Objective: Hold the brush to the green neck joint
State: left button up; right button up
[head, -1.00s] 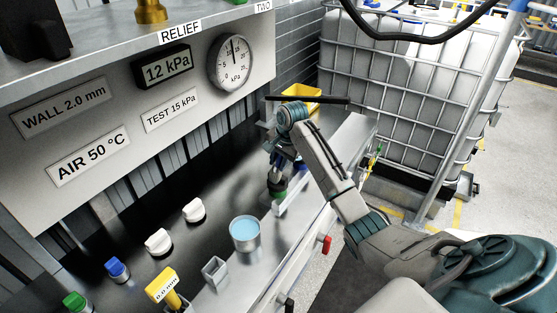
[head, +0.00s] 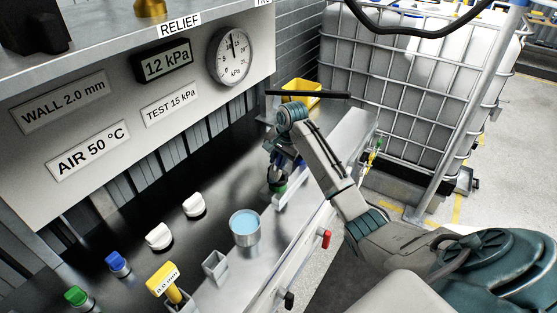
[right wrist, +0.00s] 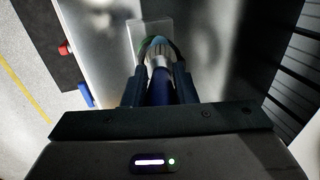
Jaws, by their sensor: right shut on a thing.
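My right gripper (head: 279,172) is low over the bench's far right part, pointing down. In the right wrist view its fingers (right wrist: 159,75) are shut on the brush (right wrist: 160,88), which has a dark blue handle and a pale metallic band. The brush's far end is hard to make out. A green part (head: 280,188) shows just below the gripper, by a small pale bracket; I cannot tell whether it touches the brush. My left gripper is out of view.
A blue piece (head: 117,263) and two white ones (head: 158,237) stand in line with the green joint. A cup of blue liquid (head: 245,229), a small grey holder (head: 215,266) and a yellow gauge (head: 164,281) lie between. A caged tank (head: 400,95) stands behind.

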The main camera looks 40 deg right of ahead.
dwell(0.3)
jog(key=shift+w+a+r+v, duration=0.1)
jog(key=shift+w+v, duration=0.25)
jog(key=shift+v, duration=1.1)
jog(key=shift+w+a+r+v, duration=0.1)
jog(key=shift+w+v, duration=0.2)
jog(key=shift+v, duration=1.2)
jog(key=shift+w+a+r+v, duration=0.1)
jog(key=shift+w+v, duration=0.25)
jog(key=shift+v, duration=1.1)
